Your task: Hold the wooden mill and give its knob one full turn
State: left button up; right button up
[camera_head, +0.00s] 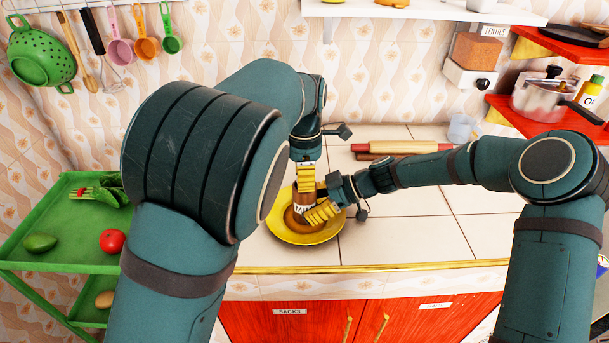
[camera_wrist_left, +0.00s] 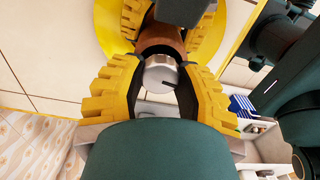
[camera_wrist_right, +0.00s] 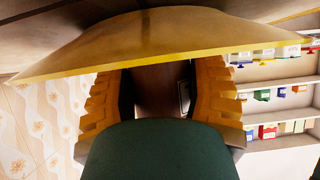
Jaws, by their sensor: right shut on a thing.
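The wooden mill (camera_head: 301,209), with a white label, stands upright at the yellow plate (camera_head: 291,236) on the counter. Its grey metal knob (camera_wrist_left: 160,76) with a dark mark shows in the left wrist view. My left gripper (camera_head: 306,176) is above the mill, pointing down, open, with its fingers on either side of the knob. My right gripper (camera_head: 315,206) comes from the right and is shut on the mill's brown body (camera_wrist_right: 160,92), just above the plate. In the head view the knob is hidden by my left gripper.
A rolling pin (camera_head: 402,147) lies on the counter behind my right arm. A clear jug (camera_head: 462,128) stands at the back right. A green trolley (camera_head: 62,215) with vegetables is at the left. Tiles in front and right of the plate are free.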

pick_arm(q)
grip_shut()
jog(key=shift+m, duration=2)
jog(key=o, duration=1)
grip_release()
notch_tip(320, 180, up, 12)
